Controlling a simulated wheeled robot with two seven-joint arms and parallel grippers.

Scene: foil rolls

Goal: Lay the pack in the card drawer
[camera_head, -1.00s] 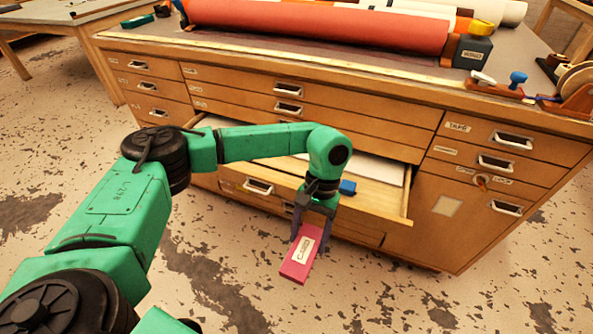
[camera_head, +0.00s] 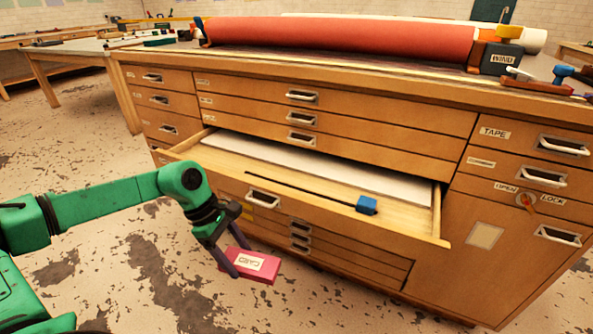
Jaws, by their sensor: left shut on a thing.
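My left gripper (camera_head: 225,262) is shut on a pink pack (camera_head: 258,276) with a white label that seems to read CARD. It holds the pack in front of the cabinet, lower in the picture than the open drawer's front and apart from it. The open wide drawer (camera_head: 330,222) sticks out of the middle of the wooden cabinet. White sheets (camera_head: 330,170) lie inside it, with a thin dark rod ending in a blue block (camera_head: 367,205) near the front. I cannot read this drawer's label. My right gripper is out of view.
The cabinet top carries a large red roll (camera_head: 340,40) and a dark block marked WIND (camera_head: 497,58). Shut drawers lie above and below the open one. Bare floor lies in front.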

